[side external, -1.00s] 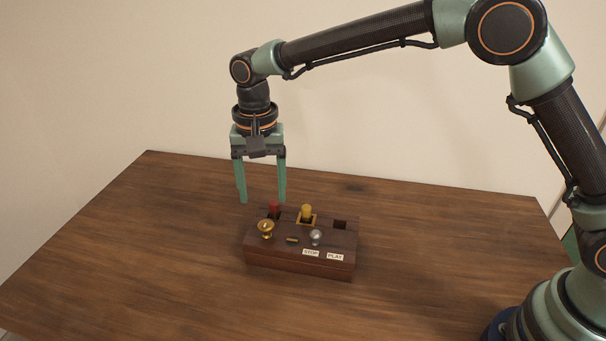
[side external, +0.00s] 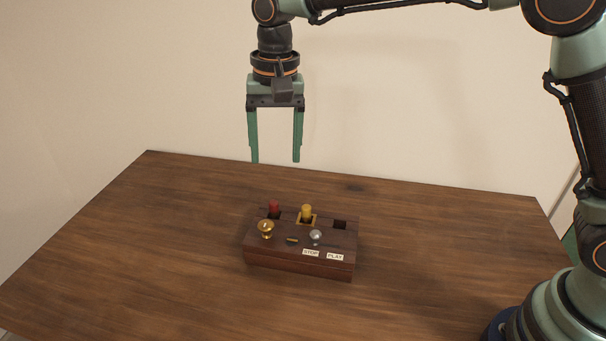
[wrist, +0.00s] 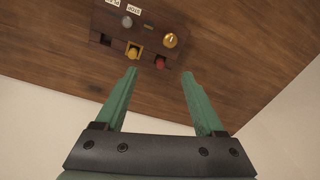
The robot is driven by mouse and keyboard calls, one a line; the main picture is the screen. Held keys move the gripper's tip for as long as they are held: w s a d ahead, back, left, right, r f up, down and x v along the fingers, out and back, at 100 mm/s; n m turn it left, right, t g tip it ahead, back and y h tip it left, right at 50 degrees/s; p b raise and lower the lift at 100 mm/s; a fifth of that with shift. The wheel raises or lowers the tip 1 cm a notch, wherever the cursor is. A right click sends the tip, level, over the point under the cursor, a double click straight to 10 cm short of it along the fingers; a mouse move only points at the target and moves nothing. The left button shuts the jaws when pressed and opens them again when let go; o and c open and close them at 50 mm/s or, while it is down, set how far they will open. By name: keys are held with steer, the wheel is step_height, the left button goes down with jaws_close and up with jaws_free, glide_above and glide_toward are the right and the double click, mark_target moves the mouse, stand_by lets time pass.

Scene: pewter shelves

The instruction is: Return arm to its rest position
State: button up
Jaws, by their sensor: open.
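My gripper (side external: 275,160) is open and empty, its two green fingers pointing down, well above the table and behind the wooden box. The fingers also show in the wrist view (wrist: 159,72), spread apart with nothing between them. The dark wooden box (side external: 297,264) stands on the table. It carries a red peg (side external: 273,208), a yellow peg (side external: 306,212) in a yellow-framed slot, a brass knob (side external: 266,228) and a small silver ball-topped lever (side external: 316,236). STOP and PLAY labels are on its front right. The box also shows at the top of the wrist view (wrist: 112,38).
The brown wooden table (side external: 140,250) is otherwise clear around the box. A plain pale wall (side external: 180,70) rises behind the table.

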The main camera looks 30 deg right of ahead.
steer(key=s+d+r+n+t, duration=0.1)
steer(key=s+d+r, duration=0.2)
steer(key=d, duration=0.3)
steer(key=s+d+r+n+t, duration=0.1)
steer(key=s+d+r+n, duration=0.15)
steer(key=d, duration=0.35)
steer(key=s+d+f+n+t, duration=0.2)
steer(key=s+d+f+t, duration=0.1)
steer(key=s+d, duration=0.6)
steer(key=shift+s+f, duration=0.15)
steer(key=shift+s, duration=0.7)
